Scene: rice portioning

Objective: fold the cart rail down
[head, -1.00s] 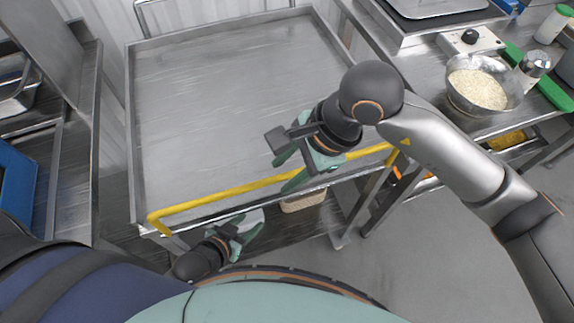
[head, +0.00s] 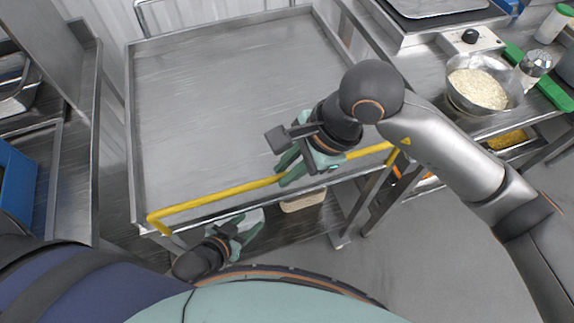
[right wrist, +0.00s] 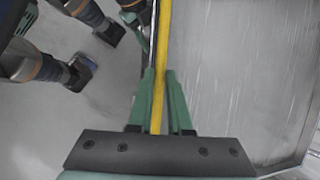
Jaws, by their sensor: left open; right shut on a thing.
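The yellow cart rail (head: 225,194) runs along the near edge of the metal cart (head: 215,85), with a bent end at each side. It stands at about the height of the cart's top edge. My right gripper (head: 284,175) is shut on the rail a little right of its middle. In the right wrist view the rail (right wrist: 163,60) passes between the green fingers of my right gripper (right wrist: 161,85). My left gripper (head: 254,226) is open and empty, below the rail and in front of the cart.
A counter on the right holds a metal bowl of rice (head: 478,88), a shaker (head: 534,64) and a scale (head: 468,40). A shelf with a blue bin (head: 17,185) stands at the left. The cart top is bare. A light box (head: 302,201) sits under the cart.

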